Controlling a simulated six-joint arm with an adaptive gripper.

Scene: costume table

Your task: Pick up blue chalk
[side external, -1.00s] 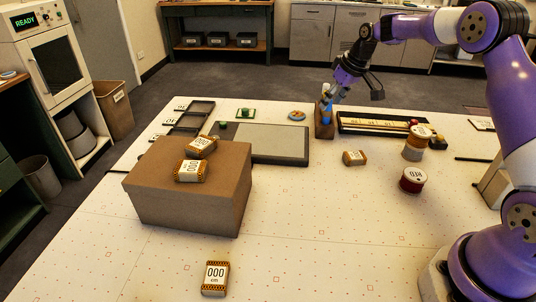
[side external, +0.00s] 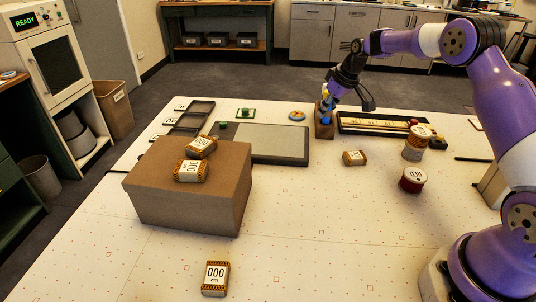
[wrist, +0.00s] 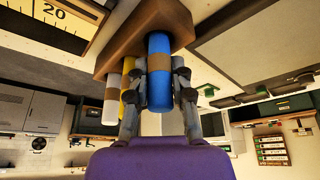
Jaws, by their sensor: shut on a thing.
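The blue chalk (wrist: 160,90) stands with its far end at the brown wooden holder (wrist: 145,25) in the wrist view, with a tan band around it. My gripper (wrist: 159,88) is shut on the blue chalk, one finger on each side. In the side view my gripper (side external: 327,98) is low over the holder (side external: 323,130), and the blue chalk (side external: 326,119) shows as a small patch of blue there. I cannot tell whether the chalk's end is still inside the holder.
A white stick (wrist: 110,98) and a yellow stick (wrist: 128,90) stand in the same holder, close to my left finger in the wrist view. A long black tray (side external: 388,128) lies right of the holder. A dark flat board (side external: 262,145) lies to its left.

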